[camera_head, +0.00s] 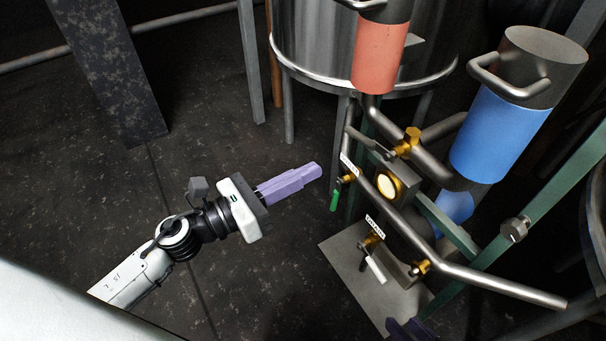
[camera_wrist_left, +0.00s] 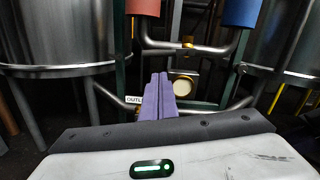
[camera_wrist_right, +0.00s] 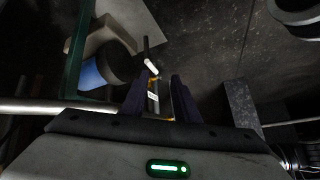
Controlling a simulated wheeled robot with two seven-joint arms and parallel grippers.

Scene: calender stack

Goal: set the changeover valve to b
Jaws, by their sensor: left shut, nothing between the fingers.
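A brass valve body (camera_head: 408,142) sits on the pipework between the red canister (camera_head: 381,56) and the blue canister (camera_head: 487,135). A grey lever (camera_head: 366,142) extends to its upper left and looks like the changeover handle. No A or B marks are readable. My left gripper (camera_head: 290,183) is shut and empty, left of the pipework and apart from it; in the left wrist view its fingers (camera_wrist_left: 158,95) point towards the pipes. My right gripper (camera_head: 408,328) is low, at the bottom edge; in the right wrist view its fingers (camera_wrist_right: 158,85) stand apart with nothing clearly between them.
A round pale-faced gauge (camera_head: 388,184) sits below the brass valve. A green handle (camera_head: 335,200) and a white handle (camera_head: 376,269) hang lower, near small labels. A steel tank (camera_head: 325,50) stands behind. A green diagonal beam (camera_head: 550,190) is at right.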

